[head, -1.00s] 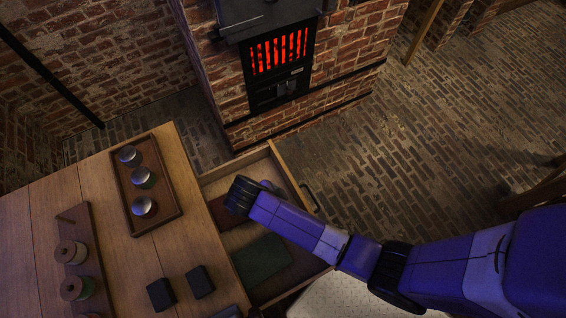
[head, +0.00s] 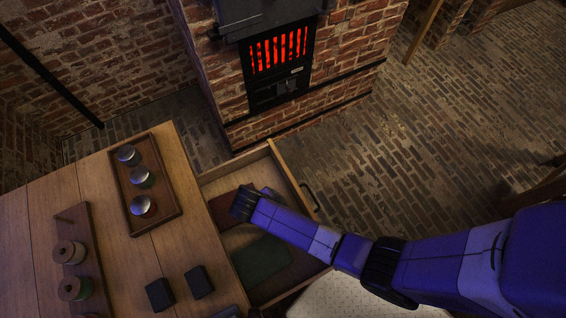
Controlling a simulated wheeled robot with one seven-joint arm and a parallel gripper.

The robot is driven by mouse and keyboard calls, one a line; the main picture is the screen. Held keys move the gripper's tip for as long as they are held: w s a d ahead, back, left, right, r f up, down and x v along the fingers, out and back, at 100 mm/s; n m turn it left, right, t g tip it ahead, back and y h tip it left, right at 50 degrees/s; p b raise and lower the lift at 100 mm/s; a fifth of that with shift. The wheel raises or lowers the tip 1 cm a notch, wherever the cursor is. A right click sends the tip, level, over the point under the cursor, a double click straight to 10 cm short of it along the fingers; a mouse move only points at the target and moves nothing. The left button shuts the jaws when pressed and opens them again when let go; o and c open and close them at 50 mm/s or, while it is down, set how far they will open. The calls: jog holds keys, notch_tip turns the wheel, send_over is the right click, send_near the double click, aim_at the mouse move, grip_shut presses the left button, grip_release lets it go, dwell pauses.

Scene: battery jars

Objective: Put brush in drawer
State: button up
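The open drawer (head: 268,150) juts out from the right side of the wooden table and holds a dark red piece (head: 219,208) and a dark green piece (head: 262,260), both flat. My arm reaches in from the right over the drawer. The end of my arm is above the drawer near the table edge. My gripper's fingers are hidden beneath it, so I cannot tell whether they are open or shut or hold anything. I cannot make out a brush.
A tray (head: 171,213) with jars stands on the table (head: 110,245). A rack (head: 92,235) with spools is at the left. Two dark blocks (head: 160,294) (head: 199,282) lie near the front. A brick stove (head: 225,85) with glowing bars stands behind the drawer.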

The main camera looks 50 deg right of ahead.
jog(key=shift+r, duration=0.1)
jog(key=v, duration=1.2)
jog(key=shift+r, duration=0.1)
jog(key=s+d+f+n+t+y, duration=0.1)
jog(key=s+n+t+y, duration=0.3)
jog(key=s+n+t, duration=0.5)
jog(key=s+d+r+n+t, duration=0.1)
jog(key=r+n, duration=0.3)
jog(key=r, duration=0.5)
jog(key=s+d+r+n+t, duration=0.1)
jog(key=s+r+n+t, duration=0.3)
jog(key=r, duration=0.5)
jog(key=s+d+r+n+t, duration=0.1)
jog(key=r+n, duration=0.3)
jog(key=r, duration=0.5)
jog(key=shift+s+d+r+n+t, duration=0.3)
jog(key=shift+s+d+t, duration=0.05)
jog(key=shift+s+t, duration=0.4)
